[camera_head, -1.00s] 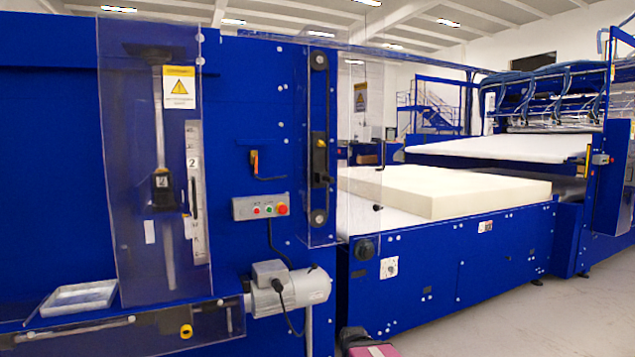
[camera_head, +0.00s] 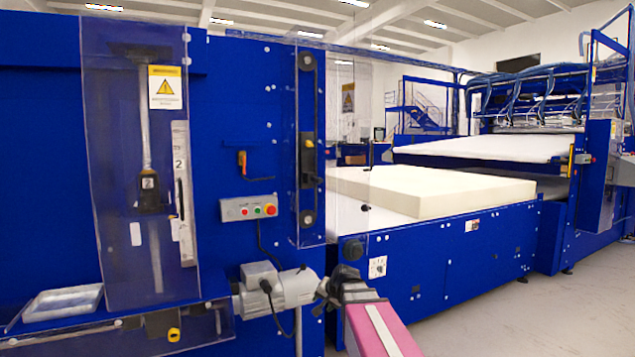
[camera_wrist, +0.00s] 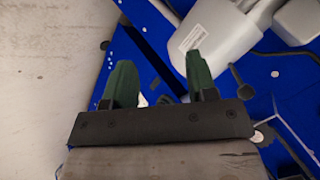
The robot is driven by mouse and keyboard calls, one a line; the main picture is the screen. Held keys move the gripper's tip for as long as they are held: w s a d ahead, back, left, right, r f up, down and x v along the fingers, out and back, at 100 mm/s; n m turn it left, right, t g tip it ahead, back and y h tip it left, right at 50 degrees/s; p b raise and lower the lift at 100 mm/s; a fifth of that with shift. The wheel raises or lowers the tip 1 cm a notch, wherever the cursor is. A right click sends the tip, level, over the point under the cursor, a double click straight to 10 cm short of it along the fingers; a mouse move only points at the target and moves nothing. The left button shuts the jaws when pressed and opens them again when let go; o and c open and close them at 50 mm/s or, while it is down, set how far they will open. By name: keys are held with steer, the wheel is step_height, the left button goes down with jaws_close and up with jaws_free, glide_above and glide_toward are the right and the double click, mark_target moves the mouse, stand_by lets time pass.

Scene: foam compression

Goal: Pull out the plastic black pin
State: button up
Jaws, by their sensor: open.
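My gripper (camera_wrist: 160,72) is open, with its two dark green fingers apart and nothing between them in the wrist view. In the head view my gripper (camera_head: 326,290) is at the lower middle, just right of the grey motor (camera_head: 285,287). Several small black parts could be the black pin, and I cannot tell which it is. A small black knob (camera_head: 365,207) is at the clear guard's right edge, and a round black knob (camera_head: 350,249) is on the blue machine front below it. A black piece with a round end (camera_wrist: 237,73) shows right of the fingers in the wrist view.
The grey motor with its black cable sticks out beside my gripper. Clear guards (camera_head: 140,230) cover the blue panel, which carries a button box (camera_head: 248,208). A pale foam block (camera_head: 440,190) lies on the conveyor. Open floor (camera_head: 500,320) is at lower right.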

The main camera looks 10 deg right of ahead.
steer(key=w+d+r+m+t+y, duration=0.1)
steer(key=w+r+m+t, duration=0.2)
steer(key=r, duration=0.6)
steer(key=w+r+m+t+y, duration=0.1)
steer(key=w+r+t, duration=0.1)
steer(key=w+r, duration=0.6)
steer(key=m+t, duration=0.5)
glide_toward(320, 181)
steer(key=w, duration=0.2)
steer(key=shift+s+a, duration=0.1)
steer(key=shift+a, duration=0.05)
steer(key=shift+x, duration=4.55)
jaws_close()
steer(key=shift+s, duration=0.15)
